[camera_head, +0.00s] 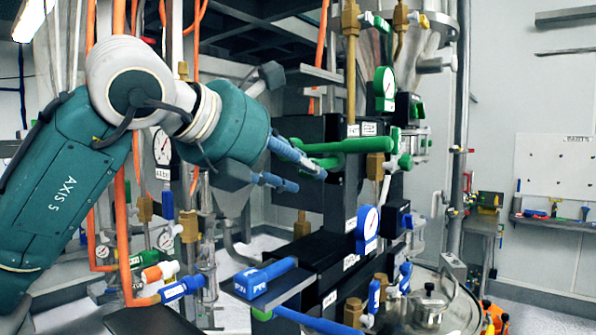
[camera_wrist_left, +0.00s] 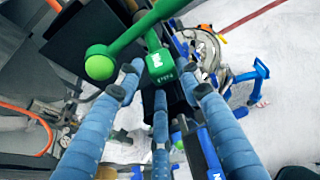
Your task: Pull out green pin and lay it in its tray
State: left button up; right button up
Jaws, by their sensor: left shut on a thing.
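The green pin (camera_head: 328,162) sits at the upper black block, just under a long green lever (camera_head: 352,146). In the left wrist view its labelled green head (camera_wrist_left: 161,67) lies between my blue fingertips. My left gripper (camera_head: 309,160) is shut on the green pin, reaching in from the left. It also shows in the left wrist view (camera_wrist_left: 160,88), with its three fingers around the head. The pin's shaft is hidden, so I cannot tell how deep it sits in the block. I cannot make out its tray. My right gripper is not in view.
The green lever's ball end (camera_wrist_left: 100,62) is close to my fingers. Below are a blue labelled block (camera_head: 262,277) and a blue bar (camera_head: 315,322). A green gauge (camera_head: 385,88) and a blue gauge (camera_head: 367,226) stand right. Orange pipes (camera_head: 122,230) run at left.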

pick_arm(q)
jog(key=shift+s+a+b, duration=0.15)
jog(key=shift+s+b, duration=0.2)
jog(key=shift+s, duration=0.25)
jog(key=shift+s+a, duration=0.1)
jog(key=shift+s, duration=0.05)
grip_shut()
jog(key=shift+s+r, duration=0.1)
jog(key=shift+s, duration=0.2)
jog(key=shift+a, duration=0.1)
jog(key=shift+s+a+b, duration=0.15)
jog(key=shift+a+b, duration=0.15)
jog(key=shift+b, duration=0.05)
jog(key=shift+s+a, duration=0.1)
jog(key=shift+s, duration=0.2)
jog(key=shift+s, duration=0.1)
jog(key=shift+s+a+b, duration=0.1)
jog(key=shift+a+b, duration=0.1)
jog(key=shift+b, duration=0.1)
jog(key=shift+s+a, duration=0.25)
